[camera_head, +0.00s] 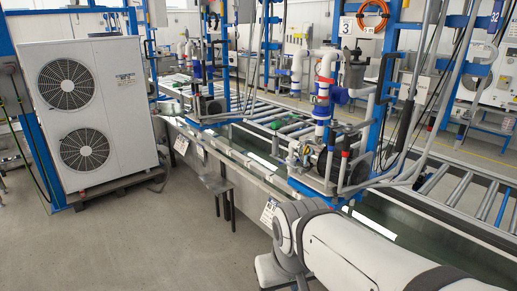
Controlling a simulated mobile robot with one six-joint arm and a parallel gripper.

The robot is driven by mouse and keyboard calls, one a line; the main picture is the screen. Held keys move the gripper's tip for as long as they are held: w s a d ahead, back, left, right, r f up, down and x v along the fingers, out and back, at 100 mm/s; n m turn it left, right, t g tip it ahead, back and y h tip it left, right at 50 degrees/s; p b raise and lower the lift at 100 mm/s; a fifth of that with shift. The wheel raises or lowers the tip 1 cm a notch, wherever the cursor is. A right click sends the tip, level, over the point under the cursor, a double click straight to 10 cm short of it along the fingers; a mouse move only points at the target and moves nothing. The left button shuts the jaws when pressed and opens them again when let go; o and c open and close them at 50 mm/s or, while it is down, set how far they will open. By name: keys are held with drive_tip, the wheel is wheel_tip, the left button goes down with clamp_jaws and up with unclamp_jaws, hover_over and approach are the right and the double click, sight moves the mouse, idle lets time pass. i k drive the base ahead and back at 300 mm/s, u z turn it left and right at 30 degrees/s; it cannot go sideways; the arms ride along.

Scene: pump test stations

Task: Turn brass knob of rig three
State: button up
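Rig three carries a white sign (346,26) with a black 3. A brass knob cannot be told for sure among the small parts there. My white arm (350,250) reaches in from the lower right, in front of and below the rig. Its visible joint is near the trough edge, apart from the pump. My gripper does not show.
A white two-fan unit (92,112) stands on a dark pallet at the left. Another pump rig (205,105) stands farther back. Conveyor rollers (460,188) run at the right. The grey floor (150,240) at the lower left is clear.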

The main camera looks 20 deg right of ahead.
sight(306, 150)
drive_tip(key=u, duration=0.05)
drive_tip(key=i, duration=1.25)
drive_tip(key=z, duration=0.45)
drive_tip(key=k, duration=0.8)
drive_tip(key=z, duration=0.15)
drive_tip(key=i, duration=0.9)
drive_tip(key=u, duration=0.05)
